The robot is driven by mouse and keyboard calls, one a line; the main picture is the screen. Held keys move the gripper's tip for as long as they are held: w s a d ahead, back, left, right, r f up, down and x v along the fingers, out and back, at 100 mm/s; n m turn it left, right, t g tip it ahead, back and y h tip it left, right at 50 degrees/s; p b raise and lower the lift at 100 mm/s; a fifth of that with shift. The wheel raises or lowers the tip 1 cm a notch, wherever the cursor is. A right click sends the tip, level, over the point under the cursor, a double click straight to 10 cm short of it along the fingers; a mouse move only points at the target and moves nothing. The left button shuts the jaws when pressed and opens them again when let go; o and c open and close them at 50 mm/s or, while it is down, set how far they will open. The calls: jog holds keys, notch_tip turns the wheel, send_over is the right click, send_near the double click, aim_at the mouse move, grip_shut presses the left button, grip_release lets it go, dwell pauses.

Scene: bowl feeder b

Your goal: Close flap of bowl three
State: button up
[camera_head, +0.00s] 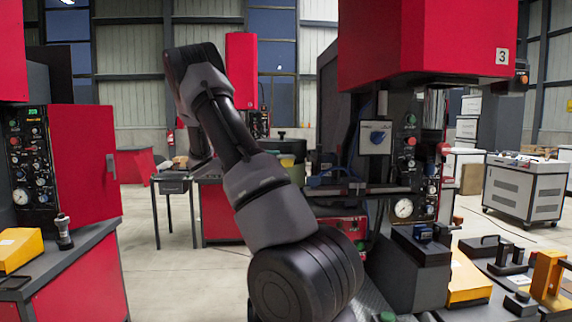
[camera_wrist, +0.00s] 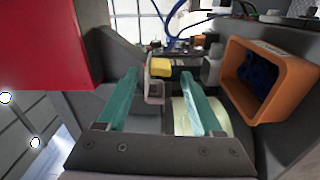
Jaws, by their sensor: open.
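In the head view the red machine housing (camera_head: 430,40) with a "3" plate (camera_head: 502,56) stands at the right. No bowl or flap can be clearly made out in either view. In the wrist view my gripper (camera_wrist: 160,80) is open, with its two teal fingers apart and nothing clearly held. A yellow block (camera_wrist: 160,67) with a pale bracket below it shows between and beyond the fingertips; I cannot tell whether it is part of a flap. A pale round part (camera_wrist: 187,118) lies partly behind the right finger. In the head view my gripper is not visible.
An orange bin (camera_wrist: 265,65) with dark blue parts is close at the right of the wrist view; a red panel (camera_wrist: 40,45) is at the left. In the head view a pressure gauge (camera_head: 403,208) and yellow blocks (camera_head: 467,280) are at the right. Open floor (camera_head: 180,275) lies left.

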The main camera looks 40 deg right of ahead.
aim_at(287, 163)
jog(key=shift+x, duration=2.6)
grip_shut()
